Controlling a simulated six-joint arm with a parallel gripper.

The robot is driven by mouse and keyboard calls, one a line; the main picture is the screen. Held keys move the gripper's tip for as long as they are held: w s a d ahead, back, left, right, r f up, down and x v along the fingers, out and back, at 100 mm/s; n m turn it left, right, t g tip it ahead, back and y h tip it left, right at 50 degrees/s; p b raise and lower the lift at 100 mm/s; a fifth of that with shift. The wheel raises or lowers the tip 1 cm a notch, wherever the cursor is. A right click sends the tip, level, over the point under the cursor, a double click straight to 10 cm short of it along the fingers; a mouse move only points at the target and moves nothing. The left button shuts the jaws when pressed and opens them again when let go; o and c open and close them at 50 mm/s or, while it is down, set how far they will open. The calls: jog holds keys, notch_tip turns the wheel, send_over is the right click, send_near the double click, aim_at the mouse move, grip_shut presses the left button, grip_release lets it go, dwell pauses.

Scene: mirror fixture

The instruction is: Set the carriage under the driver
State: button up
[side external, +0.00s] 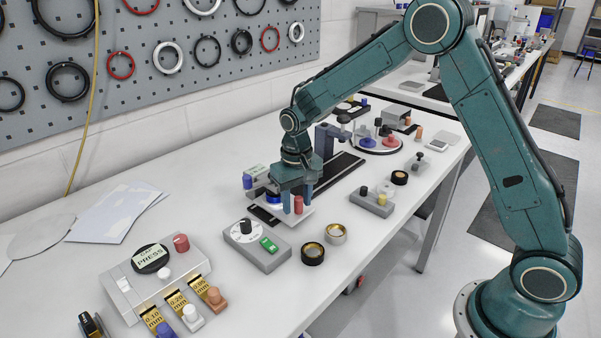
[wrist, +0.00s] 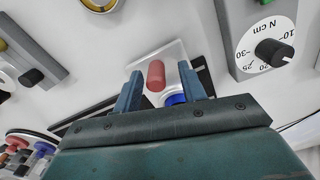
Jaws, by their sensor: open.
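The carriage, a pale plate (side external: 283,219) with a red peg (side external: 298,204) and a blue ring part (side external: 273,197), sits on a dark rail at its near end. In the wrist view the plate (wrist: 172,55), the red peg (wrist: 156,76) and the blue part (wrist: 175,98) show. My gripper (side external: 296,204) is open, low over the carriage. In the wrist view my gripper (wrist: 160,80) has its fingers on either side of the peg, with a gap to each. What looks like the driver's blue-grey stand (side external: 325,142) rises farther along the rail, partly behind my arm.
The dark rail (side external: 343,167) runs back past the stand. A grey dial box (side external: 268,258) with a green switch stands close in front; its dial (wrist: 272,48) shows in the wrist view. Two rings (side external: 313,254) lie to its right. A PRESS box (side external: 153,284) is at front left.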

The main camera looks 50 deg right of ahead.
notch_tip(320, 180, up, 13)
dwell(0.5)
dwell(0.3)
jog(key=s+d+r+n+t, duration=0.1)
jog(key=s+r, duration=0.3)
jog(key=s, duration=0.3)
jog(key=s+r+t, duration=0.2)
jog(key=s+r, duration=0.3)
jog(key=s, duration=0.2)
jog(key=s+d+f+n+t, duration=0.1)
jog(key=s+f+n+t, duration=0.1)
jog(key=s, duration=1.3)
jog(key=shift+t, duration=0.3)
jog(key=shift+f, duration=0.1)
